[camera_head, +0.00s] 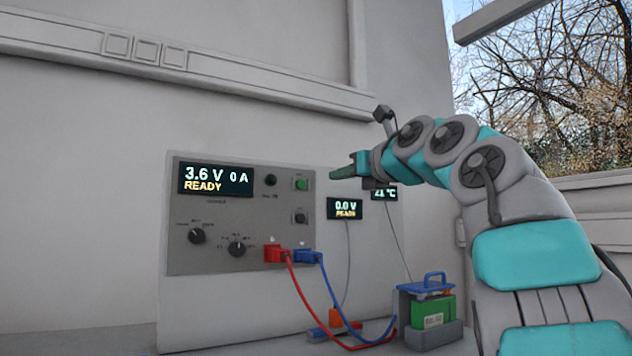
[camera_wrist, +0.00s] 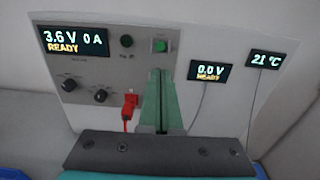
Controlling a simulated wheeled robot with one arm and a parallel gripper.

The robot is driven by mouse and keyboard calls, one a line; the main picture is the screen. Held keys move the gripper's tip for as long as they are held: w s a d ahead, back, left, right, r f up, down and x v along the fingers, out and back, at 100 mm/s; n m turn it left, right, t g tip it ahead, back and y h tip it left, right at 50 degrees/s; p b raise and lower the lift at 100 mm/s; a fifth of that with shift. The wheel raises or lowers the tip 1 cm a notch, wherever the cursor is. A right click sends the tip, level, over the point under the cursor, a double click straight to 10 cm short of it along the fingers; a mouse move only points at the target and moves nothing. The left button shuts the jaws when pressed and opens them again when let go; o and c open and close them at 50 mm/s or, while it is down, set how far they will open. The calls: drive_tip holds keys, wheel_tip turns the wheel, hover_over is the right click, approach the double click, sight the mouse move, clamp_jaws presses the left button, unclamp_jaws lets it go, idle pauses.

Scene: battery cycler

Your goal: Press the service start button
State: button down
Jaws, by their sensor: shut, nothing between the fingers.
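The battery cycler panel (camera_head: 215,220) stands upright against the wall, and its display (camera_head: 216,179) reads 3.6 V, 0 A, READY. A green button (camera_head: 301,184) sits at the panel's upper right, with a dark button (camera_head: 300,217) below it. The green button also shows in the wrist view (camera_wrist: 160,46), just beyond my fingertips. My gripper (camera_head: 345,172) is shut and empty, to the right of the green button, pointing left. In the wrist view its green fingers (camera_wrist: 161,100) point up at the button, with a visible gap, and hide the dark button. The button labels are too small to read.
Red (camera_head: 275,253) and blue (camera_head: 306,256) plugs sit at the panel's lower right, their cables running down to a green battery (camera_head: 432,312) in a grey holder. Two knobs (camera_head: 197,236) are at lower left. A 0.0 V display (camera_head: 345,208) hangs right of the panel.

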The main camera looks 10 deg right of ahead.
drive_tip(key=p, duration=0.5)
approach(301, 184)
drive_tip(key=x, duration=0.5)
drive_tip(key=shift+r, duration=0.1)
drive_tip(key=shift+p+x, duration=0.35)
drive_tip(key=shift+x, duration=0.6)
